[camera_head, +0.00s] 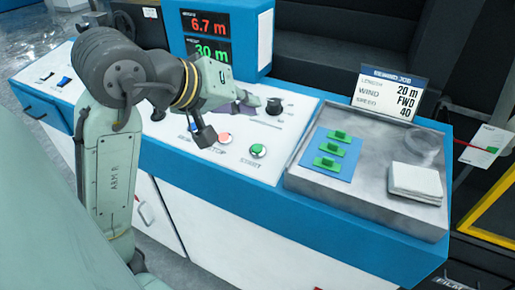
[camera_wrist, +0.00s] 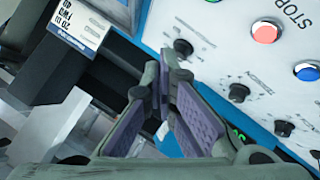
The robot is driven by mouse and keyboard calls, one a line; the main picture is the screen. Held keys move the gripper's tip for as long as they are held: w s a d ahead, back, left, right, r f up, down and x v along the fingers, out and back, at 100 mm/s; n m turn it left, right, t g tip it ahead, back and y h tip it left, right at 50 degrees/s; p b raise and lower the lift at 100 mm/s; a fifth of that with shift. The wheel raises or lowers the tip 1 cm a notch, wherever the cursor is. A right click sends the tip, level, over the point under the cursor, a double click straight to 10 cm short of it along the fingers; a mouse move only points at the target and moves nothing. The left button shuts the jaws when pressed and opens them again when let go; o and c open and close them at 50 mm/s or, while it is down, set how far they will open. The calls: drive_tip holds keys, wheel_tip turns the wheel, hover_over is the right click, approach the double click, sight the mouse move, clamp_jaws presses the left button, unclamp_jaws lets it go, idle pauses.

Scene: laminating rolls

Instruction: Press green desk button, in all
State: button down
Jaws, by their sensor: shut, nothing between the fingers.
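The green button (camera_head: 258,150) sits on the white sloped top of the blue desk, left of the grey tray, with a label below it. A red button (camera_head: 224,138) is just left of it. My gripper (camera_head: 248,99) is above the desk top, beyond both buttons and near a black knob (camera_head: 273,106). Its purple-padded fingers are shut and empty, apart from the green button. In the wrist view my gripper (camera_wrist: 178,76) hangs over a white panel, where a red button (camera_wrist: 264,32) shows near a STOP label.
A blue display box (camera_head: 262,38) rises behind my gripper. Switches (camera_head: 63,80) lie at the left.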

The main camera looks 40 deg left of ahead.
sight(252, 148)
drive_tip(key=f+b, duration=0.2)
drive_tip(key=w+f+b, duration=0.1)
drive_tip(key=f+b, duration=0.1)
drive_tip(key=f, duration=0.1)
drive_tip(key=f+b, duration=0.2)
drive_tip(key=f, duration=0.1)
drive_tip(key=shift+w+a, duration=0.15)
drive_tip(key=shift+f, duration=0.1)
idle(1.1)
drive_tip(key=shift+w+f, duration=0.1)
drive_tip(key=shift+f, duration=0.2)
